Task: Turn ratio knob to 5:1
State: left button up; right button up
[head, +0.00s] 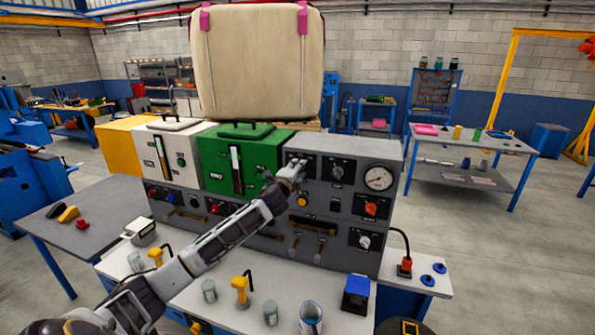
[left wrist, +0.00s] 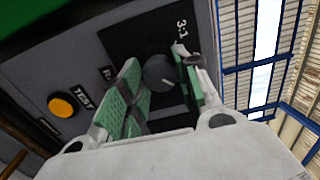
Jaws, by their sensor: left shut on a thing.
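The ratio knob (left wrist: 158,72) is a dark grey round knob with a light pointer mark, on a black plate (left wrist: 122,32) lettered "3:1" and a partly hidden word starting with R. My left gripper (left wrist: 163,85) has its green-padded fingers on either side of the knob and is shut on it. In the head view my left gripper (head: 294,172) is at the upper left of the grey control panel (head: 340,212) and hides the knob. The exact setting that the pointer marks is hard to read. My right gripper is in neither view.
An orange TEST button (left wrist: 62,106) is beside the knob. The panel also carries a gauge (head: 378,178), an upper knob (head: 337,172) and a red knob (head: 371,209). Green (head: 240,160) and white machine units stand left. Cups, yellow-handled tools and a blue-lidded container (head: 356,292) stand on the bench in front.

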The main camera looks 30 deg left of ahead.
pick_arm(q)
jog(key=shift+f, duration=0.1)
jog(key=o, duration=1.1)
jog(key=shift+c, duration=0.2)
jog(key=v, duration=1.2)
dwell(0.3)
jog(key=shift+f, duration=0.1)
dwell(0.5)
